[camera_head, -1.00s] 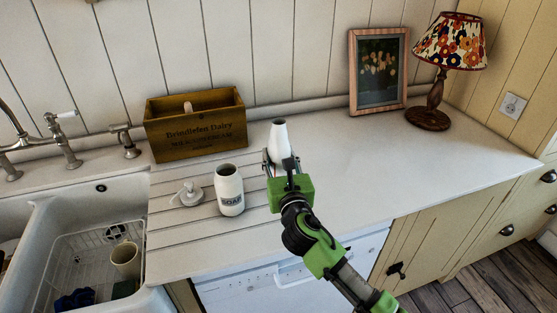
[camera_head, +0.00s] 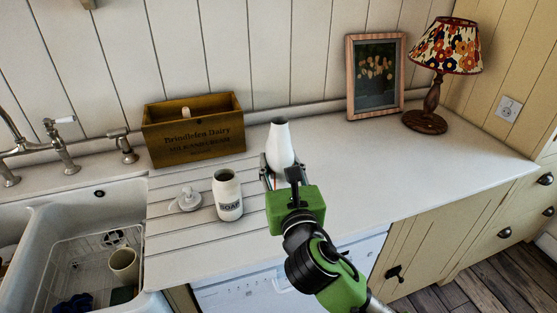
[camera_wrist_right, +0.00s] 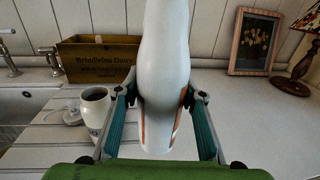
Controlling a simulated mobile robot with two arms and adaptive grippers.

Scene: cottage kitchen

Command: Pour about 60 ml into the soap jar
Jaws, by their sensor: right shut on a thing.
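The soap jar (camera_head: 228,196) is a white jar with a dark open mouth and a SOAP label. It stands upright on the ribbed drainboard, and it also shows in the right wrist view (camera_wrist_right: 96,106). Its pump top (camera_head: 187,201) lies on the drainboard just left of it. A white bottle (camera_head: 280,146) with a narrow open neck is upright in my right gripper (camera_head: 280,174), to the right of the jar. In the right wrist view the fingers are on both sides of the bottle (camera_wrist_right: 165,75). The liquid inside is not visible. My left gripper is not in view.
A wooden Brindlefen Dairy crate (camera_head: 195,142) stands behind the jar. The sink (camera_head: 65,225) is at the left, with a rack and a cup (camera_head: 124,264). A picture frame (camera_head: 375,77) and a lamp (camera_head: 436,75) stand at the back right. The right counter is clear.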

